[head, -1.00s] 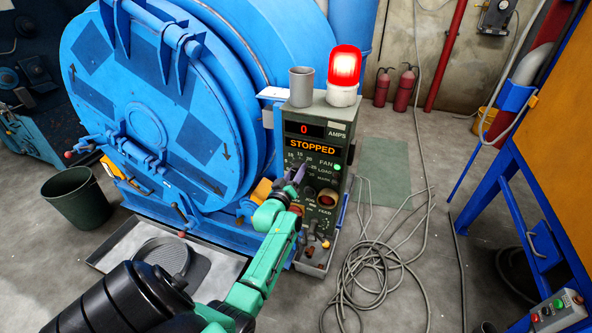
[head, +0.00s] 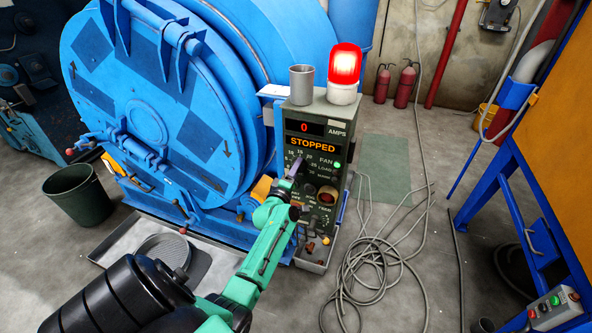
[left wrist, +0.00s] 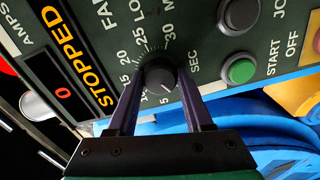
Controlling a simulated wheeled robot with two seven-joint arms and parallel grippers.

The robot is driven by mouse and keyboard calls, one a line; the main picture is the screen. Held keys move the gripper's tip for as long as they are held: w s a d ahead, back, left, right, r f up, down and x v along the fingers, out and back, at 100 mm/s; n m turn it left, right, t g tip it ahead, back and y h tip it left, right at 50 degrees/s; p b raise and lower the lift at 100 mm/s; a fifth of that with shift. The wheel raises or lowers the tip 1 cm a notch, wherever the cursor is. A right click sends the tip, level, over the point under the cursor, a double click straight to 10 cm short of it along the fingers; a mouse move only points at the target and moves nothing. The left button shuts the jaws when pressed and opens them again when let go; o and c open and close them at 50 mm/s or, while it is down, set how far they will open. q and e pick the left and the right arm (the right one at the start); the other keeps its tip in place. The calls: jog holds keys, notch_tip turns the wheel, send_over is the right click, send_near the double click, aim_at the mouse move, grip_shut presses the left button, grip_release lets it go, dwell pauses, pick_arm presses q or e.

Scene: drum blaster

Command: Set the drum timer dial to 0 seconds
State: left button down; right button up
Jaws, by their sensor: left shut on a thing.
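The timer dial (left wrist: 158,76) is a small dark round knob with a white mark, on the dark green control panel (left wrist: 215,60). Printed numbers such as 15, 20, 25 and 30 ring it, with MIN and SEC lettering beside it. The white mark seems to point down and right in the left wrist view; the number there is hidden or too small to read. My left gripper (head: 294,170) has its purple fingers on either side of the knob, shut on it; it also shows in the left wrist view (left wrist: 160,92). My right gripper is not in view.
The panel's display reads 0 AMPS and STOPPED (head: 312,145). A lit red beacon (head: 345,66) and a grey cup (head: 302,84) stand on top. The blue drum (head: 150,110) is to the left. Coiled cable (head: 375,265) lies on the floor to the right.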

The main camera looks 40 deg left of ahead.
pick_arm(q)
jog(key=shift+f, duration=0.15)
dwell(0.3)
jog(key=shift+c, duration=1.6)
grip_release()
jog(key=shift+s, duration=0.15)
jog(key=v, duration=1.4)
jog(key=shift+s+d, duration=0.15)
